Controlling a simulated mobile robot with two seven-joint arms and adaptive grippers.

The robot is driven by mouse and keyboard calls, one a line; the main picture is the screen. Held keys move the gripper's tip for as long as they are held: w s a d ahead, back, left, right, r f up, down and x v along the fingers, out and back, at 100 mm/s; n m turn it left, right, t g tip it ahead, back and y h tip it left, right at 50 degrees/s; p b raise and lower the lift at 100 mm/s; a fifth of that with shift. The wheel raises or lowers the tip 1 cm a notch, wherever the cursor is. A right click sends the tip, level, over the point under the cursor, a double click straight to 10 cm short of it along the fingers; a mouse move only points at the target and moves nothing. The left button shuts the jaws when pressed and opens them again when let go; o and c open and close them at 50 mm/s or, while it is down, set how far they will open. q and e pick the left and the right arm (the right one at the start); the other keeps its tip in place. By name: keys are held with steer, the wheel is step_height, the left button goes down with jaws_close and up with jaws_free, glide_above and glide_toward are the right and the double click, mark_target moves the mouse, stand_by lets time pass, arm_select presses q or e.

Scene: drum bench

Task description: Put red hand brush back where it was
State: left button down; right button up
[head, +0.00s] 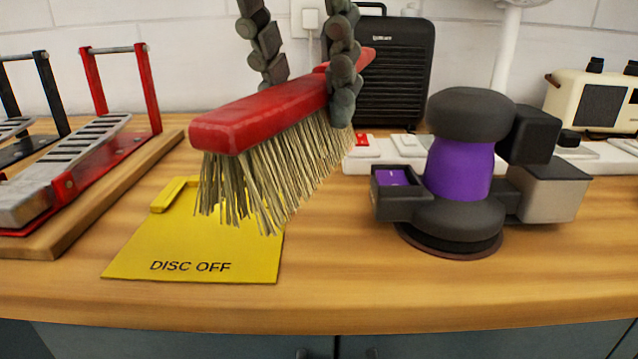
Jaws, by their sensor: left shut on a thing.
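The red hand brush (262,113) hangs above the bench, its pale bristles pointing down and its handle running back to the right. My left gripper (308,97) comes down from the top edge, with its two dark fingers on either side of the brush, shut on it. Part of the brush's top is hidden by the near finger. A yellow plate marked "DISC OFF" (195,245) lies on the bench below and behind the bristles in the picture. My right gripper is not in view.
A purple and dark grey machine (460,168) stands right of the brush. A red-framed rack (120,130) on a wooden board is at left. A black heater-like box (395,65), a white power strip (375,158) and a cream radio (590,100) stand behind. The front bench strip is clear.

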arm_select(q)
steer(key=w+f, duration=0.3)
steer(key=w, duration=0.1)
steer(key=w+d+f+p, duration=0.1)
steer(key=w+f, duration=0.2)
steer(key=f, duration=0.1)
steer(key=w+f, duration=0.3)
steer(key=w, duration=0.1)
steer(key=shift+w+d+f+p, duration=0.3)
steer(key=shift+d+f, duration=0.05)
steer(key=shift+f, duration=0.1)
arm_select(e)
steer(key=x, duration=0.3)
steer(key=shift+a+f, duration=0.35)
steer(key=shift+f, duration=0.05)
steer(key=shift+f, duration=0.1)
